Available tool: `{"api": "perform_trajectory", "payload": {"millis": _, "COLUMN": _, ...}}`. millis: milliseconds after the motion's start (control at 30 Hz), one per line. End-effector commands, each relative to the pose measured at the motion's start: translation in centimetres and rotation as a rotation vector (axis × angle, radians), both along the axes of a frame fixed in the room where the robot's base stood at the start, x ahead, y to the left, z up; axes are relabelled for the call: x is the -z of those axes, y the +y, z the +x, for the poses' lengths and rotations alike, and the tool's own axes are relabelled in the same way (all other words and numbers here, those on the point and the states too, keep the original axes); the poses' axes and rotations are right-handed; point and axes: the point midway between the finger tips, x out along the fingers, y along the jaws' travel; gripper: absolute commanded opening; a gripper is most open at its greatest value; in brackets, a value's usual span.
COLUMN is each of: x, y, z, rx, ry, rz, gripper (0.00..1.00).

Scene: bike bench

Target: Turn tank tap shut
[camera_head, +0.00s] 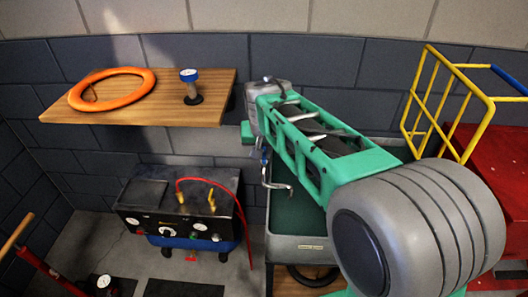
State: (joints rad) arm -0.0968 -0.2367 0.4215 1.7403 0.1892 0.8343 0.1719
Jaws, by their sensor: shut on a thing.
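A silver tap with a bent spout (275,184) and a small blue part at its top stands at the left rim of a green-lined tank (292,214). I take this to be the tank tap. My arm reaches in from the lower right, and its bend is above and just behind the tap in the picture. A small green part of my arm shows left of the bend. My gripper and its fingertips are hidden behind my arm, close to the tap. Whether they touch the tap does not show, and the tap's turn cannot be made out.
A wooden shelf (140,112) holds an orange ring (75,99) and a blue-topped gauge or pump (190,83). Below it stands a compressor (183,215) with dials and a red hose (240,208). A yellow rack (440,85) and red cabinet (500,150) are at right.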

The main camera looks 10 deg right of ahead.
Motion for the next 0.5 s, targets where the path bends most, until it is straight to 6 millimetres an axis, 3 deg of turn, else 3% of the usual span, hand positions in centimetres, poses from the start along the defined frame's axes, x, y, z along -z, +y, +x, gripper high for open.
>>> {"api": "perform_trajectory", "payload": {"millis": 500, "x": -0.11, "y": 0.15, "z": 0.10, "rx": 0.113, "ry": -0.002, "rz": 0.001, "gripper": 0.00}}
